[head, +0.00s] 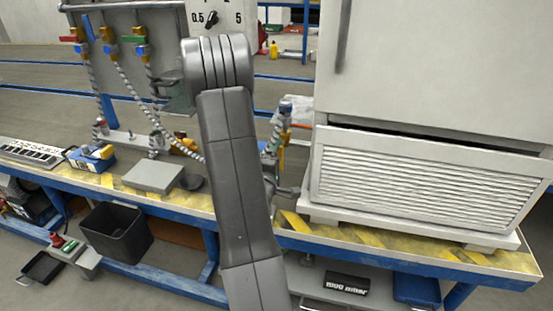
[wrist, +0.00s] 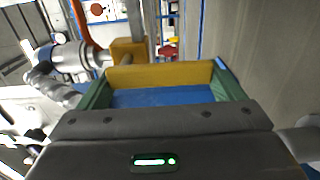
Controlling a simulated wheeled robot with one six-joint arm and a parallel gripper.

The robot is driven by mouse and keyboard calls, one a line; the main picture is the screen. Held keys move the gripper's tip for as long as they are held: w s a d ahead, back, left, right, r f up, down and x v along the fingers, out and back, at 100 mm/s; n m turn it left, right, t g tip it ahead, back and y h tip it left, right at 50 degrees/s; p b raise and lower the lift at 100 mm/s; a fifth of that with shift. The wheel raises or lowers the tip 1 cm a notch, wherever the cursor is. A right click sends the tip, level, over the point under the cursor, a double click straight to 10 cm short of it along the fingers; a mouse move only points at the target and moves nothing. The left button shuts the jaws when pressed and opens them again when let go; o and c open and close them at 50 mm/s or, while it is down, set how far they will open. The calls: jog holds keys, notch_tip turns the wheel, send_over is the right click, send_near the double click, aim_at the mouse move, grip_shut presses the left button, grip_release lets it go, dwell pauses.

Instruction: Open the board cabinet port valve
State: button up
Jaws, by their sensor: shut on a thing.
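My gripper (wrist: 165,100) shows close up in the wrist view, its dark body across the bottom with a green light. It is shut on the valve (wrist: 160,76), seen as a blue and yellow part with green sides just ahead of the gripper body. The fingertips are not clearly distinguishable. The grey side wall of the board cabinet (wrist: 247,55) stands close on the right. In the head view the cabinet (head: 430,70) is at right, and my arm runs up the middle. My gripper and the held valve are mostly hidden there.
Beyond the held valve, the wrist view shows a red handle (wrist: 170,52) and a yellow fitting (wrist: 127,48) on a metal pipe. In the head view, several hoses (head: 118,70) with coloured valves hang at the left. The workbench (head: 90,182) holds a grey plate (head: 153,177).

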jog(key=o, duration=1.2)
jog(key=shift+c, duration=0.2)
jog(key=v, duration=1.4)
jog(key=shift+w, duration=0.1)
jog(key=x, duration=1.3)
jog(key=shift+w+d, duration=0.15)
jog(key=shift+w, duration=0.25)
jog(key=shift+s, duration=0.1)
